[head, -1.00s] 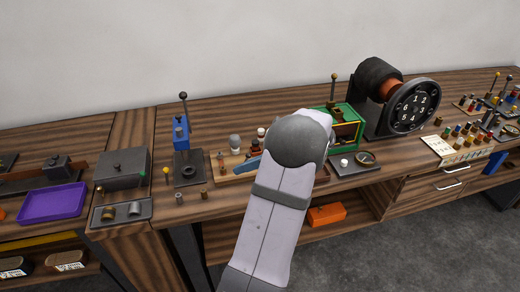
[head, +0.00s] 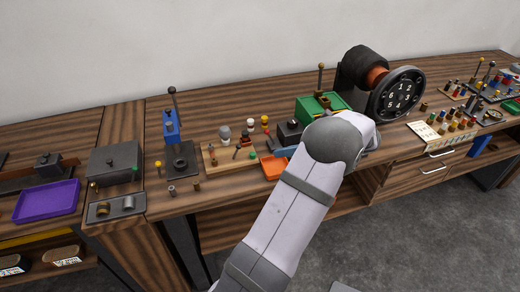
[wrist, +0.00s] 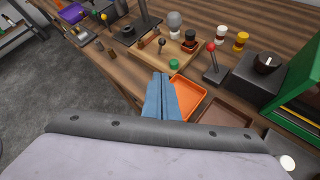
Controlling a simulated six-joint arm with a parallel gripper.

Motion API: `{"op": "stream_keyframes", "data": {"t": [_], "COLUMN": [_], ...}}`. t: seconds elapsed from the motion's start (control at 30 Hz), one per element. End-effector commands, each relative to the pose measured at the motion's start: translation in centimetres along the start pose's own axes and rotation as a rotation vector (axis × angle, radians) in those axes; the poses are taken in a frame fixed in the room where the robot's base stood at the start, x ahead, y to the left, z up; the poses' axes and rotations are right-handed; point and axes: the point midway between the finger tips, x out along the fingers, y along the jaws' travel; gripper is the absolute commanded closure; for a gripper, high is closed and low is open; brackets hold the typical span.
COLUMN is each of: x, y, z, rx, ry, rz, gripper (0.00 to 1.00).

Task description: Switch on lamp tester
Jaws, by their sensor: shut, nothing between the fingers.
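The wooden board (head: 216,160), which appears to be the lamp tester, carries a grey bulb (head: 224,132), a small black-knobbed lever (head: 237,152) and a green cap (head: 252,155). In the wrist view the bulb (wrist: 174,19), lever (wrist: 162,43) and green cap (wrist: 174,64) show clearly. The bulb looks grey and unlit. My gripper (head: 277,153) has blue fingers pressed together and empty. In the wrist view the fingertips (wrist: 160,76) are in front of the board, close to the green cap; whether they touch it I cannot tell.
An orange tray (wrist: 187,97) lies beside the fingers, with a brown tray (wrist: 226,117) next to it. A red-knobbed lever (wrist: 213,62) and a dark box with a knob (wrist: 254,78) stand to the right. The green machine (head: 318,106) is behind my wrist.

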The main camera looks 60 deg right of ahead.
Motion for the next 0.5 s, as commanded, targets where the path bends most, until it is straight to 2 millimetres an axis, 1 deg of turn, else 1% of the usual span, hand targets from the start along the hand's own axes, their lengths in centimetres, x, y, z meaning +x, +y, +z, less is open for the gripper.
{"op": "stream_keyframes", "data": {"t": [0.17,0.23,0.37,0.5], "x": [1.2,2.1,4.1,6.7], "y": [0.1,0.1,0.2,0.2], "z": [0.2,0.2,0.2,0.2], "rx": [0.000,0.000,0.001,0.001], "ry": [0.000,0.000,0.000,0.001], "rz": [0.004,0.004,0.006,0.006], "gripper": [1.00,1.00,1.00,1.00]}}
